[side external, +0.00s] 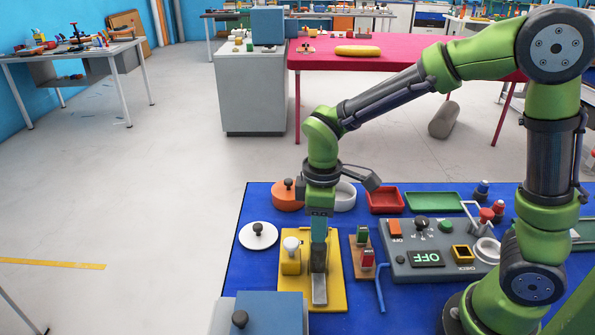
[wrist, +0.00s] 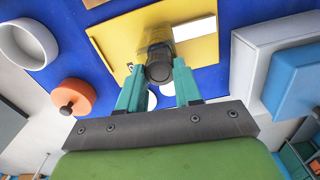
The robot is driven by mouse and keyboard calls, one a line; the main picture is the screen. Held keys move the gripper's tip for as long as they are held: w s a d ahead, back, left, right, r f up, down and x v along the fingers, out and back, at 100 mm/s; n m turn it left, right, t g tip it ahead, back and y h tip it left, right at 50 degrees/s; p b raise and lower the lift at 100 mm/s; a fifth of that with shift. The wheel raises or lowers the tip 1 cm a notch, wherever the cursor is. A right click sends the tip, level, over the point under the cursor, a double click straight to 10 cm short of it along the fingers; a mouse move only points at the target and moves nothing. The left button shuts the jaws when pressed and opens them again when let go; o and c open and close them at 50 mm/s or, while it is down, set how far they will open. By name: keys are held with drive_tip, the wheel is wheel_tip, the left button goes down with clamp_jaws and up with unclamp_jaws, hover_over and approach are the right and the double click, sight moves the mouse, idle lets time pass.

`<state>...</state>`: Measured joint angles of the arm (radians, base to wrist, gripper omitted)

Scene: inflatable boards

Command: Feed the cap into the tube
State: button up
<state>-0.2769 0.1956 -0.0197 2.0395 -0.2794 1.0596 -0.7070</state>
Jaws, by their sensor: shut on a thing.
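My gripper (wrist: 160,82) points down over the yellow board, its teal fingers shut on a dark grey cylindrical piece (wrist: 159,73). I cannot tell for sure whether this piece is the cap. A yellow board (side external: 333,302) carries a yellow block with a white rounded top (side external: 291,244), left of the fingers, and a pale grey plate (side external: 319,292) in front. The tube is not clearly identifiable. Whether the held piece touches the board cannot be told.
An orange round box (side external: 285,198) and a white open ring (side external: 344,196) stand behind. A white lid (side external: 258,236) lies left. A switch block (side external: 362,252), blue rod (side external: 381,287) and grey control panel (side external: 425,262) are right. A blue box (side external: 262,314) stands in front.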

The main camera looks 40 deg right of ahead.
drive_tip(key=o, duration=1.6)
drive_tip(key=shift+c, duration=0.2)
drive_tip(key=shift+r, duration=0.1)
drive_tip(key=shift+r, duration=3.45)
drive_tip(key=shift+w+a+f+m, duration=0.1)
drive_tip(key=shift+f+m, duration=0.05)
drive_tip(key=shift+m, duration=0.25)
drive_tip(key=s+d+r+m+t+y, duration=0.1)
drive_tip(key=s+d+r+m+t, duration=0.2)
drive_tip(key=s+m, duration=0.2)
drive_tip(key=s+d+r+m+t+y, duration=0.1)
drive_tip(key=s+d+r+m+t, duration=0.1)
drive_tip(key=s+r+m+t, duration=0.1)
drive_tip(key=s+m+t, duration=0.1)
drive_tip(key=s+m, duration=0.1)
drive_tip(key=m, duration=0.1)
drive_tip(key=shift+s+d, duration=0.15)
drive_tip(key=shift+d, duration=0.25)
